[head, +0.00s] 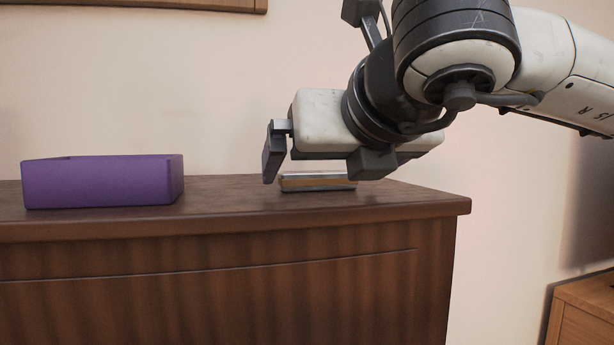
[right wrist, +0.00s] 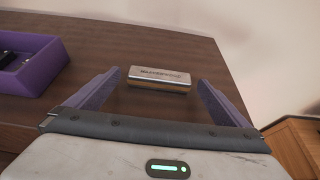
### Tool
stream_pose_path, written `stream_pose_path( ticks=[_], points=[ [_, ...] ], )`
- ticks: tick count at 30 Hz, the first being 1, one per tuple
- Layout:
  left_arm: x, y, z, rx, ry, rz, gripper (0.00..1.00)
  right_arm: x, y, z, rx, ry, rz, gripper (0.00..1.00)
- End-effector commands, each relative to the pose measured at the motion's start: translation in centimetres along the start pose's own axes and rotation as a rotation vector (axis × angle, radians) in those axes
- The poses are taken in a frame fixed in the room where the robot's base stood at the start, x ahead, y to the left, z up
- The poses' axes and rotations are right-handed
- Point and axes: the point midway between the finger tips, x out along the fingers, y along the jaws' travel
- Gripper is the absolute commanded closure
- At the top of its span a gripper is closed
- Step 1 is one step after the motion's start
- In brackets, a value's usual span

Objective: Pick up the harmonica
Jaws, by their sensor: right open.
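The harmonica (head: 317,182) is a small silver and brown bar lying on the dark wooden cabinet top (head: 232,193). In the right wrist view the harmonica (right wrist: 160,78) lies crosswise, beyond and roughly between the two purple-padded fingers. My right gripper (head: 318,167) is open and empty, just above and in front of the harmonica in the head view, with its fingers to either side. It also shows in the right wrist view (right wrist: 160,98). My left gripper is in neither view.
A purple open box (head: 100,184) stands on the cabinet top to the left; dark items (right wrist: 12,58) lie inside it. The cabinet's right end is close by. A lower wooden cabinet (head: 585,312) stands at the far right. The top between box and harmonica is clear.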

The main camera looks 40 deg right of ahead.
Motion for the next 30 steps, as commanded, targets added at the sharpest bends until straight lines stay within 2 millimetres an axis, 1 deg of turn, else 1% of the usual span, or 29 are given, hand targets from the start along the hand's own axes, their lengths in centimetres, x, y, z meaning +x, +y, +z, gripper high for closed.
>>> stream_pose_path(
  ticks=[1, 3, 10, 11, 15, 18, 26, 30],
  points=[
    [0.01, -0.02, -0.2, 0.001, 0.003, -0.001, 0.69, 0.55, -0.01, -0.05, 0.0, 0.002, 0.0, 0.0],
    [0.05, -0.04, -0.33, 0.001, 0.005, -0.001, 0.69, 0.99, -0.02, -0.05, 0.0, 0.001, 0.0, 0.0],
    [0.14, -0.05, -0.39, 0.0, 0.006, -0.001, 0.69, 1.12, -0.04, -0.04, 0.001, -0.001, 0.0, 0.0],
    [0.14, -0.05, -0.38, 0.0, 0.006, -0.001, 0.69, 1.11, -0.04, -0.04, 0.001, -0.001, 0.0, 0.03],
    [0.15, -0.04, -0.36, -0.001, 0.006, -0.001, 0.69, 1.09, -0.04, -0.03, 0.001, -0.001, 0.0, 0.27],
    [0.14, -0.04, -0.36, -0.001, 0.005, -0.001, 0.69, 1.08, -0.04, -0.03, 0.001, -0.001, 0.0, 0.41],
    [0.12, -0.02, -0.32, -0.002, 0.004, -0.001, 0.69, 1.02, -0.04, 0.1, 0.001, -0.003, 0.0, 0.42],
    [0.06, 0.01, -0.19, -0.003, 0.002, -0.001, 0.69, 0.77, -0.05, 0.75, 0.003, -0.003, -0.001, 0.42]
  ],
)
